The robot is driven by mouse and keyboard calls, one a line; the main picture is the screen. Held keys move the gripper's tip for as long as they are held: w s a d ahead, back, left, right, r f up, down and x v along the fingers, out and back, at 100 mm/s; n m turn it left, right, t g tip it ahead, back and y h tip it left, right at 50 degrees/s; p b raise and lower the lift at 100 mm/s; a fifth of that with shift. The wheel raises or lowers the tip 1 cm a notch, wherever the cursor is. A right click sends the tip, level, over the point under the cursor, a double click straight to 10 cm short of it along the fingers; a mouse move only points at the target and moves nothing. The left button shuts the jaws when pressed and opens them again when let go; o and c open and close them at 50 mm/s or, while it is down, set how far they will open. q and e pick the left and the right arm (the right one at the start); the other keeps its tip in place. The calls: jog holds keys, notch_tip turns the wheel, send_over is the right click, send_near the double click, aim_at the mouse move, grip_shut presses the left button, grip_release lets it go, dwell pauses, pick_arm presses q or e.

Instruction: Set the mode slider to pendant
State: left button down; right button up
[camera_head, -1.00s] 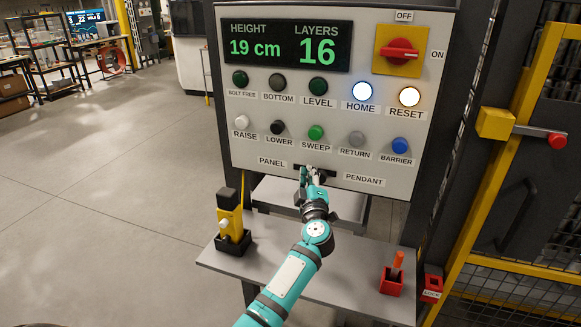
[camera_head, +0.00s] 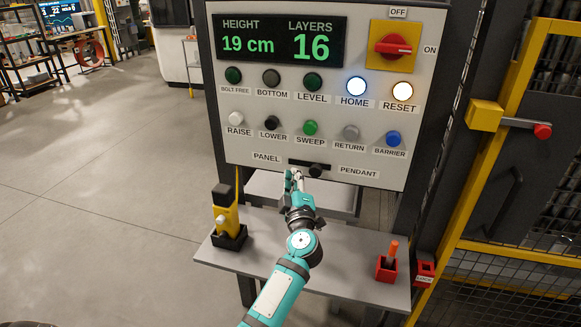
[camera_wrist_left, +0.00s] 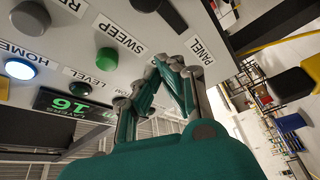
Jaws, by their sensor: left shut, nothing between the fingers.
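The mode slider is a dark horizontal slot (camera_head: 302,163) low on the control panel, with a black knob (camera_head: 316,171). The knob stands in the right part of the slot, on the side of the PENDANT label (camera_head: 358,173). The PANEL label (camera_head: 266,157) is at the left. My left gripper (camera_head: 292,172) is shut and empty, just below the slot's left end and apart from the knob. In the left wrist view its fingertips (camera_wrist_left: 178,65) are near the PANEL label (camera_wrist_left: 201,50), and the dark slot (camera_wrist_left: 173,17) shows at the top. My right gripper is not in view.
The panel (camera_head: 237,146) carries several buttons, a lit display (camera_head: 280,40) and a red rotary switch (camera_head: 393,46). Below is a grey shelf (camera_head: 340,262) with a yellow device (camera_head: 226,217) at the left and a red holder (camera_head: 386,269) at the right. A yellow fence is at the right.

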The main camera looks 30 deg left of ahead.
pick_arm(q)
jog(key=shift+v, duration=1.95)
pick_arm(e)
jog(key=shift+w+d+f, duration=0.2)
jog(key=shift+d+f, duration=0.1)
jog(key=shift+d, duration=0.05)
